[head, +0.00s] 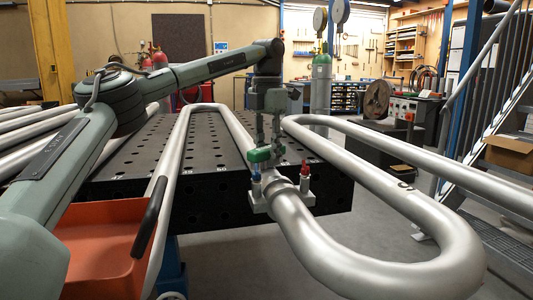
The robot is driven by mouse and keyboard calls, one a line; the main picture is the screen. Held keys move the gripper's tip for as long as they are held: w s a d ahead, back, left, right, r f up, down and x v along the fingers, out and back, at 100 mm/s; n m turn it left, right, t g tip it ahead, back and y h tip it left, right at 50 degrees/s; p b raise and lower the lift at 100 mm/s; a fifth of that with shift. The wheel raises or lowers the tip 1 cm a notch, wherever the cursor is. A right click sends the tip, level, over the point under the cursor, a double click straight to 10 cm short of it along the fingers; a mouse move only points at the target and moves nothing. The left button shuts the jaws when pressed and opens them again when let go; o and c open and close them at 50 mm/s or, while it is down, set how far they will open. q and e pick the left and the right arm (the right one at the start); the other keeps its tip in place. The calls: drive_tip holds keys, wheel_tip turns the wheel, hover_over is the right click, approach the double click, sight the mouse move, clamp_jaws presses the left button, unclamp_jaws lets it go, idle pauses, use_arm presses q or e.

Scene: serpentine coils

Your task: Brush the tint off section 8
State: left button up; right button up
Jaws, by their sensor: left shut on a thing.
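The bent silver coil tube (350,255) runs over the perforated black table (130,165) and loops out past its front. A small dark mark (405,187) sits on its right run; I cannot read it. No label for section 8 and no tint can be made out. My left gripper (266,143) points down above the tube near the table's front edge. It is shut on a small green piece (260,155), whose lower side is close to the tube joint; contact cannot be told. My right gripper is not in view.
A grey block with a blue-topped piece (255,184) and a red-topped piece (305,172) straddles the tube below my left gripper. An orange tray (105,245) with a black handle is at lower left. Metal stairs (500,160) stand at right.

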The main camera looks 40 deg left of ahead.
sight(272, 171)
use_arm(q)
drive_tip(key=shift+s+d, duration=0.45)
drive_tip(key=shift+d, duration=0.05)
drive_tip(key=shift+s+d+f+b, duration=0.1)
drive_tip(key=shift+s+d+b, duration=0.25)
drive_tip(key=shift+b, duration=0.2)
drive_tip(key=shift+s+d+b, duration=0.3)
drive_tip(key=shift+s+d, duration=0.3)
drive_tip(key=shift+d, duration=0.2)
drive_tip(key=shift+p, duration=0.3)
drive_tip(key=shift+w+a+r+p, duration=0.2)
drive_tip(key=shift+p, duration=0.3)
drive_tip(key=shift+w+a+p, duration=0.25)
drive_tip(key=shift+a+p, duration=0.1)
drive_tip(key=shift+p, duration=0.15)
drive_tip(key=shift+w+a, duration=0.1)
drive_tip(key=shift+w, duration=0.05)
drive_tip(key=shift+w+a+p, duration=0.2)
drive_tip(key=shift+a+p, duration=0.1)
drive_tip(key=shift+p, duration=0.4)
drive_tip(key=shift+w+a+f+p, duration=0.15)
drive_tip(key=shift+w+a+p, duration=0.15)
drive_tip(key=shift+p, duration=0.1)
drive_tip(key=shift+w+a+p, duration=0.3)
drive_tip(key=shift+a+p, duration=0.1)
drive_tip(key=shift+p, duration=0.45)
drive_tip(key=shift+w+a+p, duration=0.15)
drive_tip(key=shift+a+p, duration=0.1)
drive_tip(key=shift+p, duration=0.05)
